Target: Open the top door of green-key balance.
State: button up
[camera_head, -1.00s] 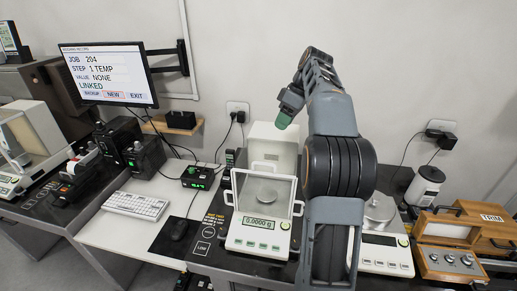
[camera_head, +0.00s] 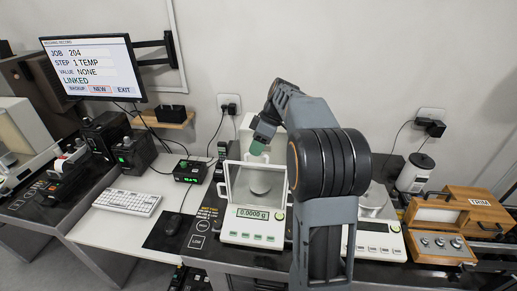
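A white balance (camera_head: 254,226) with a glass draft shield stands on the dark table, its display reading 0.0000 g. It has a small green key at the right of its front panel. A round pan (camera_head: 260,184) shows inside the shield. My gripper (camera_head: 257,148), with green fingertips, is above the back of the shield's top. Whether it touches the top door or its handle I cannot tell. The fingers are too small to show whether they are open or shut.
A wooden TRIM box (camera_head: 468,206) is further right.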

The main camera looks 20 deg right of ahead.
jog(key=shift+x, duration=0.8)
jog(key=shift+c, duration=0.5)
grip_shut()
